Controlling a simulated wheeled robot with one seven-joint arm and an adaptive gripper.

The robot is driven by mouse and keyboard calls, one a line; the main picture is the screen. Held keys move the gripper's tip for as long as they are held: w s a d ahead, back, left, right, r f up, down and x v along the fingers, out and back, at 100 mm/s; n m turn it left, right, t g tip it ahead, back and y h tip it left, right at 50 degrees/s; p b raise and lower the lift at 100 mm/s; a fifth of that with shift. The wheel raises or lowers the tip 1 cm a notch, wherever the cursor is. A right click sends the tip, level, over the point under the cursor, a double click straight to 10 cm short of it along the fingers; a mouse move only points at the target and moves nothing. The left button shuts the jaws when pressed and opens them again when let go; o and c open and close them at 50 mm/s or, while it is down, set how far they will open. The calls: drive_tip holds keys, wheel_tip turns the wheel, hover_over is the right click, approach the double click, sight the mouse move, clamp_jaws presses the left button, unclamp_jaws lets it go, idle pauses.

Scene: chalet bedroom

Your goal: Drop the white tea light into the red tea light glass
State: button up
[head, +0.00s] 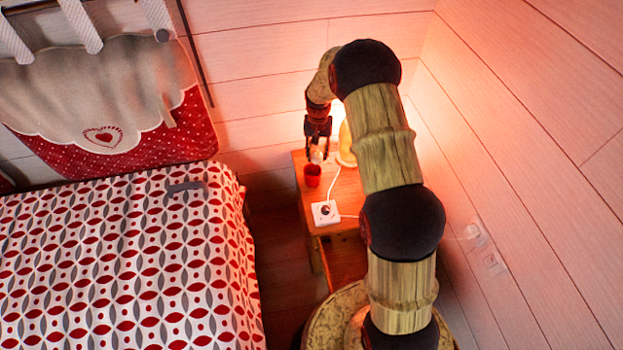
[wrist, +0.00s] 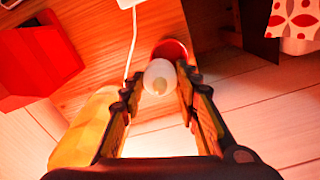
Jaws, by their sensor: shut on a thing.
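The white tea light (wrist: 160,77) is held between the two fingertips of my gripper (wrist: 155,82), which is shut on it. In the head view, my gripper (head: 318,150) points down above the far part of the bedside table, with the tea light (head: 317,157) pale between its fingers. The red tea light glass (head: 312,176) stands upright on the table, just below and on the near side of the fingertips. In the wrist view the glass (wrist: 170,47) shows right behind the tea light, which partly hides it. The tea light appears outside the glass.
A glowing yellow lamp (head: 346,146) stands close to the right of my gripper. A white socket box (head: 325,213) with a cable lies on the wooden table (head: 347,190) nearer me. The patterned bed (head: 120,260) is to the left. A red object (wrist: 35,55) shows in the wrist view.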

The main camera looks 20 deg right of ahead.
drive_tip(key=shift+f+b, duration=0.5)
drive_tip(key=shift+f, duration=0.7)
drive_tip(key=o, duration=1.1)
drive_tip(key=shift+c, duration=0.2)
wheel_tip(320, 180, up, 12)
drive_tip(key=shift+r, duration=0.1)
